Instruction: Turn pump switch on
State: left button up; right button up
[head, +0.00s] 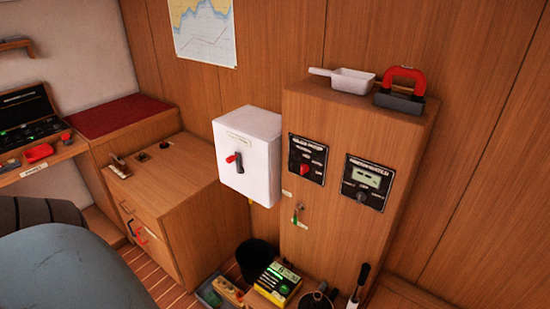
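A white box (248,158) with a red and a black handle (236,162) is on the wood wall, left of the tall wood cabinet (340,225). A black panel with a red knob (307,159) is on the cabinet's front. Right of it is a black panel with a small display and a dark knob (367,182). The labels are too small to read, so I cannot tell which one is the pump switch. Neither of my grippers is in view.
A white pan (350,81) and a red-handled block (402,88) are on the cabinet top. A black bin (257,259), a yellow-and-black device (277,283) and other items crowd its foot. A large grey rounded shape (65,268) fills the lower left.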

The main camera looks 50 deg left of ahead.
aim_at(304, 167)
jog(key=u, duration=1.2)
jog(key=i+j+z, duration=0.15)
jog(key=j, duration=0.2)
jog(key=i+j+z, duration=0.1)
jog(key=j, duration=0.25)
jog(key=i+j+z, duration=0.15)
jog(key=j, duration=0.2)
jog(key=i+j+z, duration=0.1)
jog(key=j, duration=0.3)
jog(key=i, duration=0.05)
